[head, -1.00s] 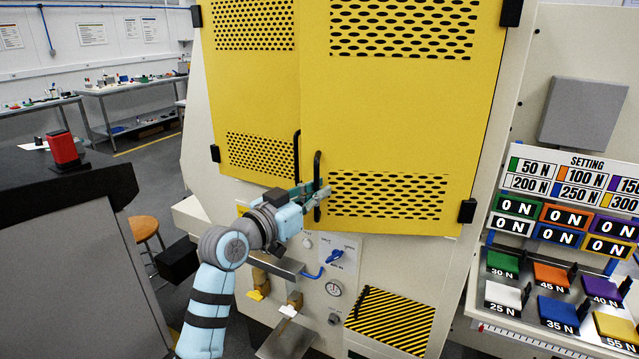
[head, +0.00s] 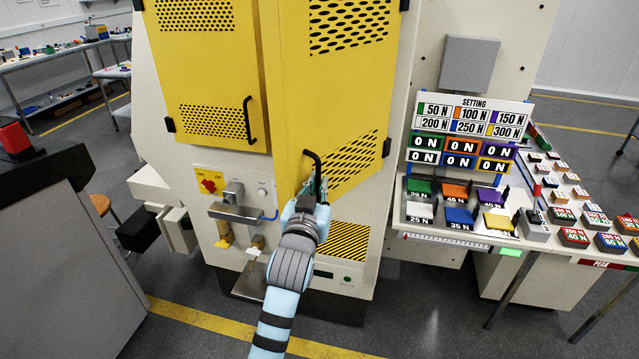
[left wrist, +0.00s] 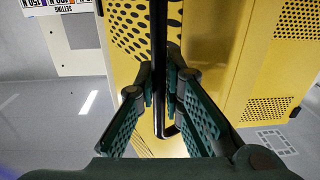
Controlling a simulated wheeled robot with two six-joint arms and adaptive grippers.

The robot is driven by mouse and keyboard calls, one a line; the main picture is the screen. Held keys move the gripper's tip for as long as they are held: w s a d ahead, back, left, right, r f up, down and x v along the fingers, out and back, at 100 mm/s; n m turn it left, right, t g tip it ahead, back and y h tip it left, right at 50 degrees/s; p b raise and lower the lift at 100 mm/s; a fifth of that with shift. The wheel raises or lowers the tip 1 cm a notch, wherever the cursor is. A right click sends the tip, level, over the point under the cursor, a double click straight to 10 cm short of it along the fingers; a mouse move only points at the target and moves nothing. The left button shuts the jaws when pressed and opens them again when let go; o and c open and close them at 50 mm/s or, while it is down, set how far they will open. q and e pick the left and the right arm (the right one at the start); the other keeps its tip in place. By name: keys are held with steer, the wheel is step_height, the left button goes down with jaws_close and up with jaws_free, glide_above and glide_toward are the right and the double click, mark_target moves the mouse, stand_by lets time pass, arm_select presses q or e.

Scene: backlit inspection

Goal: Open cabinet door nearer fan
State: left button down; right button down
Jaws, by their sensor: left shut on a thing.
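The yellow cabinet has two perforated doors. The right door (head: 290,95) stands partly open, hinged at its right edge, with its handle edge swung outward. My left gripper (head: 318,190) is shut on that door's black bar handle (head: 311,156), near its lower part. In the left wrist view, the gripper's fingers (left wrist: 160,78) pinch the black handle (left wrist: 158,35) from both sides. The left door (head: 222,72) is closed, and its own black handle (head: 248,120) is free. I cannot make out a fan. My right gripper is not in view.
Below the doors are a red switch (head: 208,185) and a grey shelf (head: 235,213). A table with coloured weight blocks (head: 458,215) and a setting sign (head: 474,115) stands to the right. A dark-topped cabinet (head: 50,250) is at the left. The floor in front is clear.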

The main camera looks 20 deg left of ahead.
arm_select(q)
steer(key=shift+r, duration=0.1)
steer(key=shift+d, duration=0.1)
steer(key=c, duration=1.7)
jaws_free()
steer(key=shift+s, duration=0.1)
